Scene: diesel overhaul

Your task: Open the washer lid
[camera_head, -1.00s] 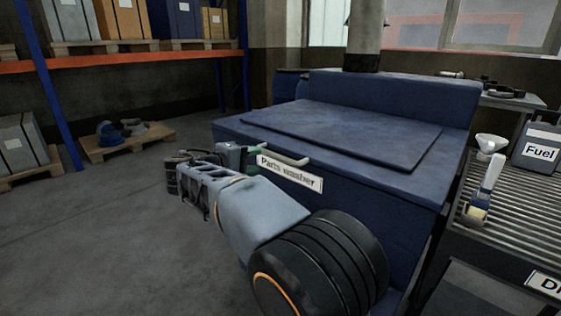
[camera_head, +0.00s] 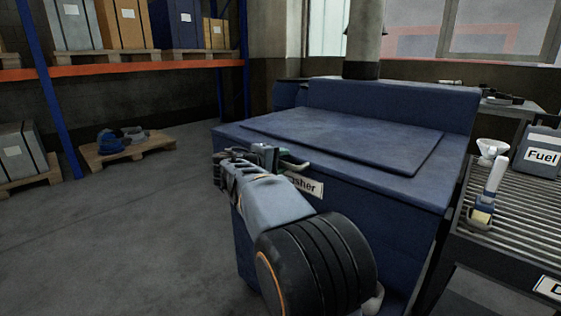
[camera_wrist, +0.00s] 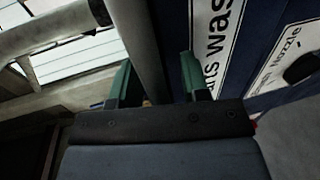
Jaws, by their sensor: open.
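The blue parts washer (camera_head: 395,225) stands in the middle of the head view, with its flat lid (camera_head: 350,138) lying shut on top. Its front label (camera_head: 308,186) is partly hidden by my arm. My gripper (camera_head: 277,158) is at the washer's front edge, by the lid handle. In the wrist view, my gripper (camera_wrist: 155,68) is open, its green fingers apart. The grey handle bar (camera_wrist: 143,40) runs between the two fingers. I cannot tell whether either finger touches it.
A roller table (camera_head: 515,210) on the right holds a fuel can (camera_head: 538,150), a white funnel (camera_head: 491,150) and a brush (camera_head: 487,196). A shelf rack (camera_head: 130,58) with boxes and a low pallet (camera_head: 125,150) stand at the left. The floor between is clear.

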